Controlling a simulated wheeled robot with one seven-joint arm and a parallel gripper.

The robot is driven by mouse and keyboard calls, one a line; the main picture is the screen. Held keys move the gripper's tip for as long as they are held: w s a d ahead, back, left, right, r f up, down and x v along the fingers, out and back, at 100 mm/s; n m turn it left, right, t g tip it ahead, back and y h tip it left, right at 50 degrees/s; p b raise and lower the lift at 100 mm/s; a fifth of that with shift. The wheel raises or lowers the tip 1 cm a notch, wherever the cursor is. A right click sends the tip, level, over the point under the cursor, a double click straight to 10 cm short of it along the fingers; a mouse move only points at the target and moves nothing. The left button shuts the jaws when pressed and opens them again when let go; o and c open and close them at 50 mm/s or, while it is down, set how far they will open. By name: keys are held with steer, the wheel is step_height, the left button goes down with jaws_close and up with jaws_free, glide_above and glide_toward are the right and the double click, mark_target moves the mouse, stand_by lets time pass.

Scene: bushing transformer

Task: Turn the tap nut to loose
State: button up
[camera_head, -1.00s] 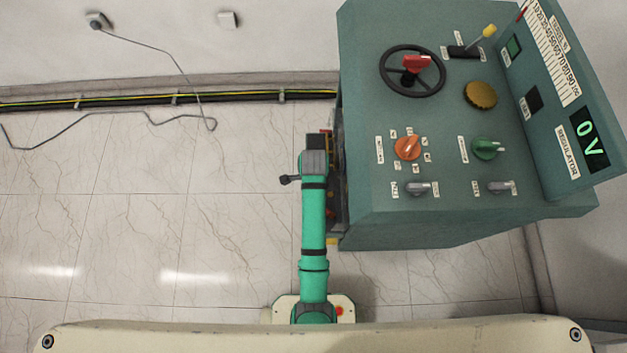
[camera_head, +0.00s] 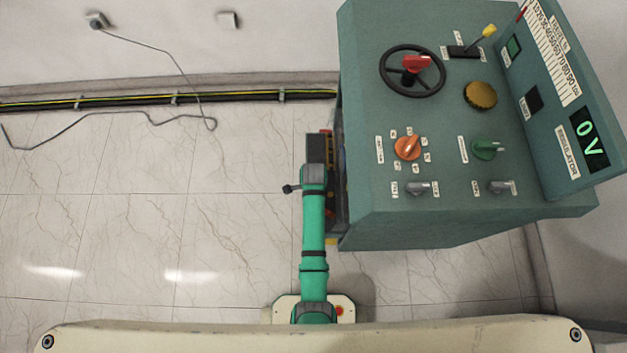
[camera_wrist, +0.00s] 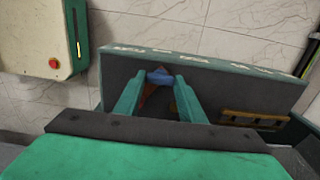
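My gripper (camera_wrist: 161,76) shows in the wrist view as two teal fingers standing apart. A small blue piece (camera_wrist: 160,75), possibly the tap nut, lies between or just beyond the fingertips; I cannot tell whether they touch it. An orange-brown part (camera_wrist: 154,98) shows behind it, between the fingers. In the head view my arm reaches to the left side of the teal regulator cabinet (camera_head: 440,215); the fingers and the blue piece are hidden there.
The cabinet top carries a black handwheel (camera_head: 385,85), an orange knob (camera_head: 407,147) and a green knob (camera_head: 487,148). A yellowish-brown bar (camera_wrist: 252,118) lies right of the fingers. Tiled floor (camera_head: 150,210) left of my arm is clear except for a thin cable (camera_head: 165,120).

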steer(key=c, duration=0.5)
steer(key=shift+o, duration=0.2)
steer(key=n, duration=0.9)
stand_by(0.3)
steer(key=o, duration=1.1)
steer(key=shift+c, duration=0.2)
steer(key=shift+r, duration=0.15)
